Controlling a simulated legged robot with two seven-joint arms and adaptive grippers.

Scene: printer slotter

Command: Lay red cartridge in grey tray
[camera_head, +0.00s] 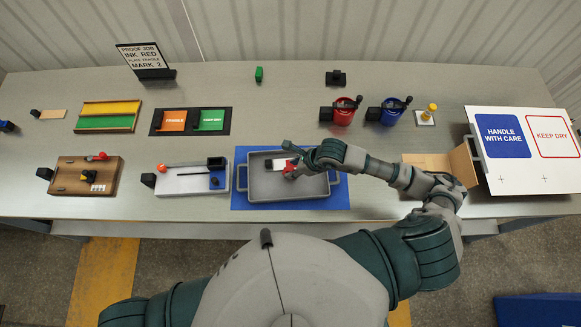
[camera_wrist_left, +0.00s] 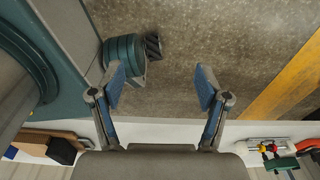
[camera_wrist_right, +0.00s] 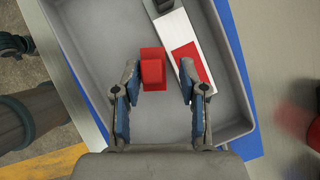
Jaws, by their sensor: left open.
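The grey tray (camera_head: 258,186) stands on a blue mat (camera_head: 240,200) at the table's front. In the right wrist view, a red block (camera_wrist_right: 152,68), apparently the red cartridge, shows over the tray floor (camera_wrist_right: 110,40) between my right fingertips. My right gripper (camera_wrist_right: 160,82) is open, its left finger close to the block and a gap at the right finger. A white bar with a red panel (camera_wrist_right: 184,50) lies in the tray beside it. In the head view my right gripper (camera_head: 292,172) reaches into the tray. My left gripper (camera_wrist_left: 160,85) is open and empty above the floor.
A white fixture (camera_head: 190,181) and a wooden block (camera_head: 75,180) stand left of the tray. Red (camera_head: 343,112) and blue (camera_head: 390,112) cups stand behind it. A sloped sign board (camera_head: 525,180) is at the right. The table's middle is mostly clear.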

